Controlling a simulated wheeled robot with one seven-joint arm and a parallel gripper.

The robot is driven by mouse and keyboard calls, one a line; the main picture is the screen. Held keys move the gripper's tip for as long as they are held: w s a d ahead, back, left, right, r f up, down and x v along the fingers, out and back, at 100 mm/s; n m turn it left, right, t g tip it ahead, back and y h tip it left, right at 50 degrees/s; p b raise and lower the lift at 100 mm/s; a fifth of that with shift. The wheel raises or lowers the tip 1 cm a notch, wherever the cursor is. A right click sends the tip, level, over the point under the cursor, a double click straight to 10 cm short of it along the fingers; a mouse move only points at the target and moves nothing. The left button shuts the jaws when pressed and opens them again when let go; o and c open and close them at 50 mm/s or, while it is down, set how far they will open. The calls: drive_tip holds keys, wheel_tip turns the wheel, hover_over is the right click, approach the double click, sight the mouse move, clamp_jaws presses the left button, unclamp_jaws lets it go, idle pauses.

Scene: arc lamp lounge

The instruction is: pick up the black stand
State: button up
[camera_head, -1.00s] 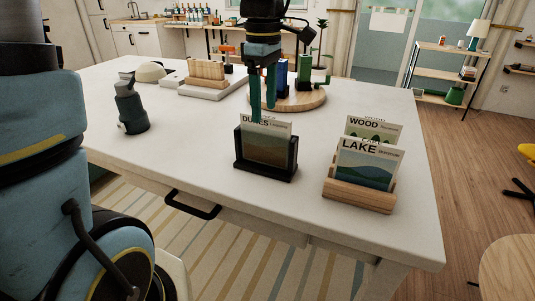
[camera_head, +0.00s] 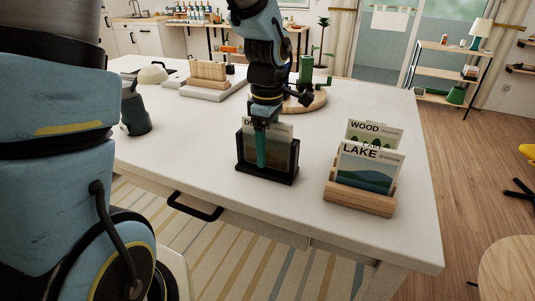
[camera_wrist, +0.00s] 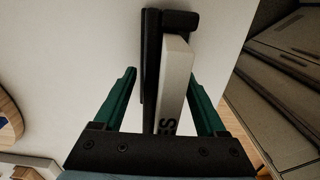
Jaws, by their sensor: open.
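The black stand (camera_head: 287,174) sits on the white table and holds upright cards headed "DU...", partly hidden behind my gripper. In the wrist view the black stand (camera_wrist: 151,60) is seen from above as a dark strip, with the white card block (camera_wrist: 176,75) beside it. My gripper (camera_head: 261,160) points down at the stand. In the wrist view my open gripper (camera_wrist: 162,95) has its green fingers on either side of the stand and cards, with a gap on both sides. I cannot tell how low the fingertips reach.
A wooden stand (camera_head: 358,199) with "LAKE" and "WOOD" cards is to the right. A dark grey bottle-like object (camera_head: 134,110) stands left. A round wooden board (camera_head: 309,104) and a wooden block on a white base (camera_head: 214,90) are behind. The table's front is clear.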

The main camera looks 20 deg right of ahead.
drive_tip(key=shift+f, duration=0.2)
clamp_jaws()
idle(0.5)
idle(0.8)
